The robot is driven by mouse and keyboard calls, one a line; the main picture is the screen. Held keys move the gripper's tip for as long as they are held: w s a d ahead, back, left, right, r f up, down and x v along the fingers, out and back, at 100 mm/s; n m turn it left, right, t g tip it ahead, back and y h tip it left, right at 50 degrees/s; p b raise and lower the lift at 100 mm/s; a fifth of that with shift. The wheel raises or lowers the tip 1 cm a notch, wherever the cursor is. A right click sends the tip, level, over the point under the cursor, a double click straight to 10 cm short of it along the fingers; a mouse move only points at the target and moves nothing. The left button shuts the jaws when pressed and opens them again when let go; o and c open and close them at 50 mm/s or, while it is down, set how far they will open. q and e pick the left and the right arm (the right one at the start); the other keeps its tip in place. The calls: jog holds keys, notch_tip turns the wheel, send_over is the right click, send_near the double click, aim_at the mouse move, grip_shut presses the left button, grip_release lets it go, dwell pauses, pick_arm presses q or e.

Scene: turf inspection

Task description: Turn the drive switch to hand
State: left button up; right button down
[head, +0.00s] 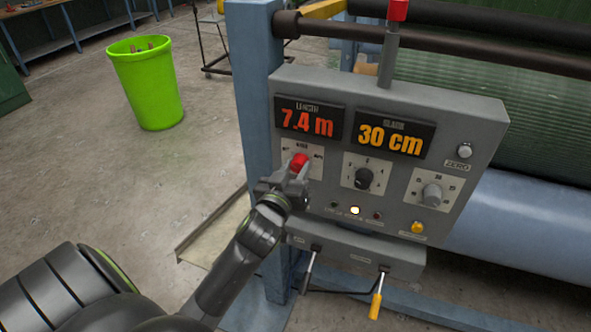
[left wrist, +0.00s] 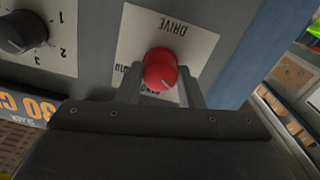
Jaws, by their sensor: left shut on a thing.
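The drive switch is a red knob (head: 299,160) on a white plate at the left of the grey control panel, under the red display. It also shows in the left wrist view (left wrist: 160,68), where the plate reads DRIVE upside down. My left gripper (head: 296,172) is shut on the knob from the front, with one finger on each side in the left wrist view (left wrist: 161,84). A small pale mark shows on the knob's lower edge there. The gripper partly covers the other plate labels, so I cannot tell the set position. My right gripper is out of view.
The panel (head: 478,112) carries red (head: 308,121) and amber (head: 391,138) displays, a black dial (head: 363,178) and a grey dial (head: 432,194). A middle lamp (head: 355,210) glows. A red-capped lever (head: 390,55) stands above. A green bin (head: 147,85) stands left on open floor.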

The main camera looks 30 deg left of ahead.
pick_arm(q)
jog(key=m+p, duration=0.2)
jog(key=m, duration=0.1)
jog(key=shift+r, duration=0.1)
jog(key=m+p, duration=0.1)
jog(key=m, duration=0.1)
jog(key=shift+m+p, duration=0.35)
jog(key=shift+m, duration=0.05)
jog(key=m+p, duration=0.1)
jog(key=m, duration=0.2)
jog(key=shift+p, duration=0.35)
jog(key=shift+m+p, duration=0.5)
jog(key=shift+m, duration=0.9)
jog(key=shift+f, duration=0.2)
jog(key=o, duration=1)
jog(key=shift+d, duration=0.1)
jog(key=shift+c, duration=0.2)
